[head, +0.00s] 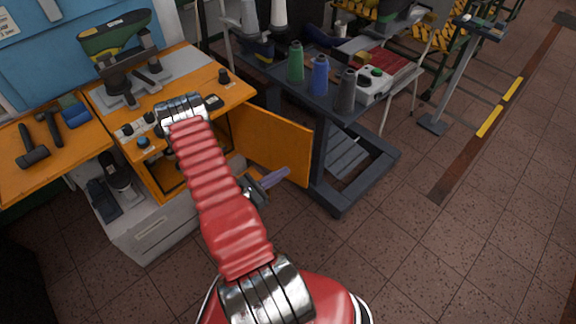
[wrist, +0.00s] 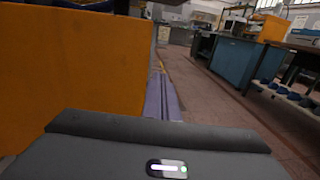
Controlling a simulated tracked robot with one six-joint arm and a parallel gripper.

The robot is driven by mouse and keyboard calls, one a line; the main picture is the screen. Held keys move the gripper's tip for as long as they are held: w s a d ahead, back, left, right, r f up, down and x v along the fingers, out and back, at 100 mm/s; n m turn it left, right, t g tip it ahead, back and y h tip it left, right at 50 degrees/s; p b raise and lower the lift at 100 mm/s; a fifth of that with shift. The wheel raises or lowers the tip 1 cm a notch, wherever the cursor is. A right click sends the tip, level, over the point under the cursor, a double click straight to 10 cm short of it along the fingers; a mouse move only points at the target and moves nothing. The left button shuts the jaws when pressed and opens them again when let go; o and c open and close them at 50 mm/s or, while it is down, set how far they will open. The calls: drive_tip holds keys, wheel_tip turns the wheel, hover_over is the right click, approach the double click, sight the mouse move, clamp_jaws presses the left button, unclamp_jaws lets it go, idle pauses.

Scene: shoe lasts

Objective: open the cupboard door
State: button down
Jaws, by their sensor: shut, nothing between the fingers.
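The orange cupboard door (head: 272,146) stands swung out from the cupboard (head: 172,182), with the dark opening partly visible behind my arm. The door fills the left of the wrist view (wrist: 70,65). My gripper (head: 288,172) is low in front of the door face seen in the head view. Its purple fingers (wrist: 161,97) are together and empty, pointing along the door toward its free edge. I cannot tell whether they touch the door. My red arm hides part of the cupboard front.
A dark trolley (head: 330,125) with green, blue and grey thread cones stands just beyond the door, its base close to the free edge. Tools lie on the orange bench top (head: 75,150). The tiled floor (head: 400,260) is clear at the right.

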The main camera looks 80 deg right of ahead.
drive_tip(key=a, duration=0.2)
drive_tip(key=shift+w+a, duration=0.4)
idle(0.5)
